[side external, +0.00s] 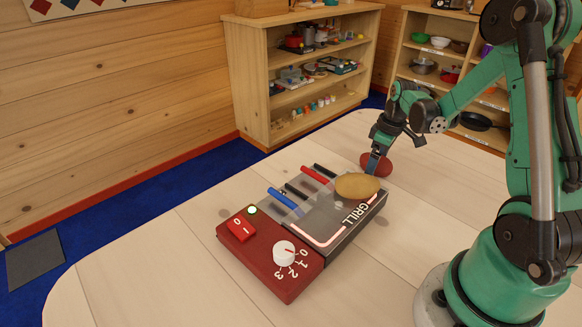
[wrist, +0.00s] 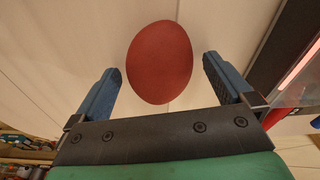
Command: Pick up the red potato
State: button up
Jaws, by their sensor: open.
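The red potato (side external: 379,164) is a smooth, dark red oval lying on the pale table just behind the toy grill. In the wrist view the red potato (wrist: 160,62) lies between and slightly ahead of my two blue fingers, with a gap on each side. My gripper (side external: 372,168) points down beside the potato in the side view and hides part of it. My gripper (wrist: 160,78) is open and empty in the wrist view.
A tan potato (side external: 357,186) lies on the toy grill (side external: 272,262), close to my gripper. Markers or handles in blue (side external: 285,201) and red (side external: 314,174) lie along the grill. The table (side external: 150,262) is clear at left and front. Shelves stand behind.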

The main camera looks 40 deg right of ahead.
jog(key=shift+f, duration=0.2)
jog(key=shift+c, duration=0.2)
jog(key=c, duration=1.2)
jog(key=shift+r, duration=0.1)
